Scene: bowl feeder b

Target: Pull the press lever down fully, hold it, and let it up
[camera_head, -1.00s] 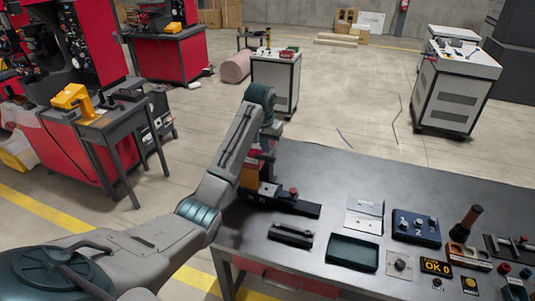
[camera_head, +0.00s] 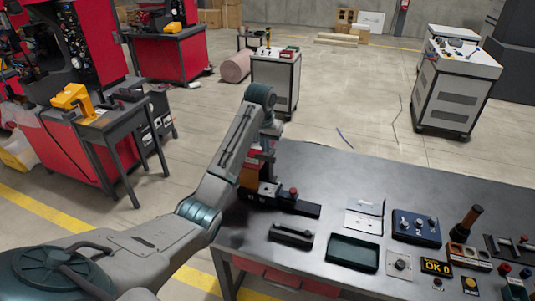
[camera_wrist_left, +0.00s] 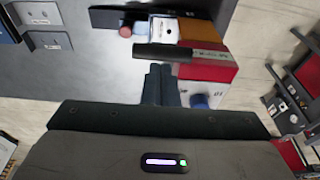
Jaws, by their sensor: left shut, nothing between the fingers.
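The press (camera_head: 256,172), with red and orange parts and a dark base, stands at the table's left end, partly hidden by my left arm in the head view. In the left wrist view its red and orange body (camera_wrist_left: 212,68) shows from above. A dark bar that looks like the press lever's handle (camera_wrist_left: 185,53) crosses just beyond my fingertips. My left gripper (camera_wrist_left: 160,68) is shut and empty, its fingertips at or over the bar. I cannot tell whether they touch. In the head view the left gripper is mostly hidden behind the wrist. My right gripper is out of view.
The dark table (camera_head: 330,170) carries a black bar-shaped item (camera_head: 291,235), a green tray (camera_head: 353,253), a blue box with knobs (camera_head: 416,228) and a display reading "OK 0" (camera_head: 437,267). The table's back middle is clear. Carts and red machines stand farther off.

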